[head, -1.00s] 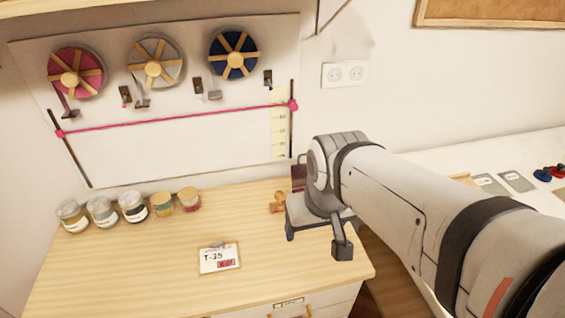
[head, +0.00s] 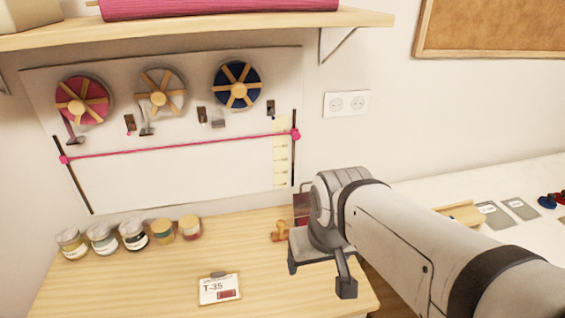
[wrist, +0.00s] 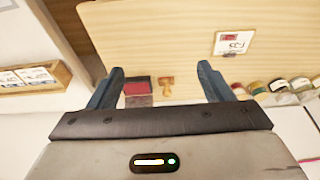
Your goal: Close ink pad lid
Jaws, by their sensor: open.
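The ink pad (wrist: 137,85) lies on the wooden desk, its dark red pad face showing between my fingers in the wrist view. A duller panel, which looks like its raised lid (wrist: 138,101), adjoins it. In the head view a dark red upright part of the ink pad (head: 301,203) shows behind my gripper, and the rest is hidden. My gripper (head: 319,276) is open and empty above the desk's right side. In the wrist view its fingers (wrist: 161,69) are spread, with the pad nearer the left finger. I cannot tell its exact height above the pad.
A wooden stamp (head: 281,231) stands close beside the ink pad. Several jars (head: 133,234) line the desk's back left, and a T-35 card (head: 219,289) lies at the front. A pegboard with ribbon spools (head: 238,86) is behind. The desk's middle is clear.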

